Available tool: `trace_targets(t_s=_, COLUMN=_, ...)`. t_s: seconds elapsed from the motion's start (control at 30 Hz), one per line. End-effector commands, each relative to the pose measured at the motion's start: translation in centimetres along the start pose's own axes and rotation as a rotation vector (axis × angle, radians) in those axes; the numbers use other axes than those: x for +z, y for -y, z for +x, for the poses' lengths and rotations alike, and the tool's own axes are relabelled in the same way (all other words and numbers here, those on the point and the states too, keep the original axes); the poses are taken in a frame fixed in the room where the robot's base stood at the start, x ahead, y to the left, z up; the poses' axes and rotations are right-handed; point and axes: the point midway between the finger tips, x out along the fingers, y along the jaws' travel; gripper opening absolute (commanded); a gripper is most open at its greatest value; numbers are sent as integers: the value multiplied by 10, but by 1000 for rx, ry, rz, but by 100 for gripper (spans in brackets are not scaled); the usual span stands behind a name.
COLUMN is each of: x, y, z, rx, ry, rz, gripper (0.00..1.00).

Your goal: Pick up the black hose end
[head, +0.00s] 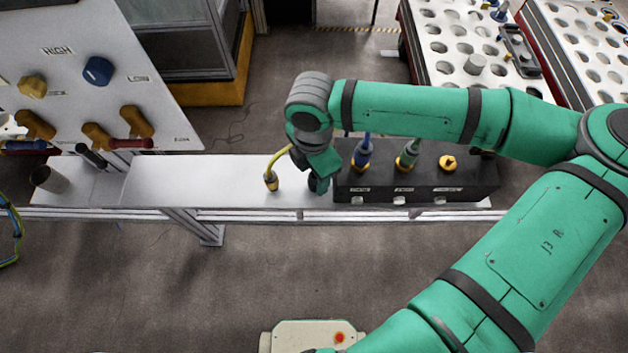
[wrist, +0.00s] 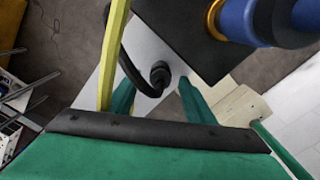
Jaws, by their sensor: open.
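The black hose end (wrist: 160,74) shows in the wrist view on the light shelf, with its black hose curving up to the left. My green gripper (wrist: 154,88) is open, with one finger on each side of the hose end in that picture. I cannot tell whether the fingers touch it. In the head view my gripper (head: 324,163) points down at the shelf, just left of the black box. The hose end (head: 317,184) is a small dark shape there, partly hidden by my gripper.
A yellow hose end (head: 271,181) stands on the shelf (head: 200,180) to the left. The black box (head: 415,181) on the right holds a blue connector (head: 362,155), a green connector (head: 407,158) and a yellow fitting (head: 447,162). A grey panel (head: 90,70) stands farther left.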

Motion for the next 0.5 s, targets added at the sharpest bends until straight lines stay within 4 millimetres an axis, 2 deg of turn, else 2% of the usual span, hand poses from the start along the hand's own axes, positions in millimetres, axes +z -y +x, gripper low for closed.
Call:
trace_targets(t_s=0.2, x=5, y=2, z=28, rx=-1, ry=0, rz=6, gripper=50)
trace_targets(t_s=0.5, x=4, y=1, z=34, rx=1, ry=0, rz=7, gripper=50)
